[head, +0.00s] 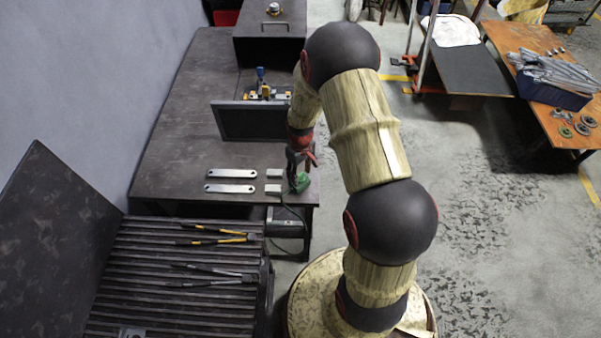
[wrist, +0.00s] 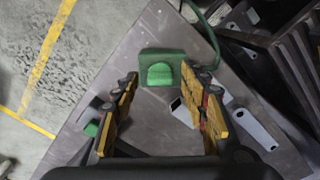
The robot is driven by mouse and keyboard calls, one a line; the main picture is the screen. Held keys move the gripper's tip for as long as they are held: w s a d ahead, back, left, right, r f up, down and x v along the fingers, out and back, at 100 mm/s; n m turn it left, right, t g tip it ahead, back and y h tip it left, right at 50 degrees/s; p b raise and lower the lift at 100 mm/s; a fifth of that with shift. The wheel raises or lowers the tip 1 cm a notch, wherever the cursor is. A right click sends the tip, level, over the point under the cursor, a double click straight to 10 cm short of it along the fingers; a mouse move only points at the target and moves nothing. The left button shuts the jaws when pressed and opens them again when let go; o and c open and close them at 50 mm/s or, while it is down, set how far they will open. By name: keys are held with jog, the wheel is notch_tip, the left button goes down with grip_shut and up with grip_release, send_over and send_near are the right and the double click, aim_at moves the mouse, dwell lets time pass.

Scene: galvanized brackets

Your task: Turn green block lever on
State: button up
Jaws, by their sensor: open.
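The green block (wrist: 162,62) with its rounded green lever sits near the edge of the grey metal table in the wrist view. It also shows in the head view (head: 301,183), partly covered by my gripper. My gripper (wrist: 156,88) is open, its two yellow-padded fingers apart and pointing at the block. The block lies just ahead of and between the fingertips, and nothing is held. My gripper also shows in the head view (head: 299,163) above the block. I cannot tell whether the fingers touch the block.
Two flat metal brackets (head: 231,174) and small grey pieces lie left of the block on the table (head: 180,150). A dark upright panel (head: 250,122) stands behind. A ribbed dark surface with long-handled tools (head: 215,240) is in front. A green cable (wrist: 209,35) runs from the block.

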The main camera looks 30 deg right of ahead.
jog(key=shift+c, duration=0.8)
grip_shut()
jog(key=shift+m, duration=0.4)
jog(key=shift+o, duration=0.8)
grip_release()
notch_tip(320, 180, up, 12)
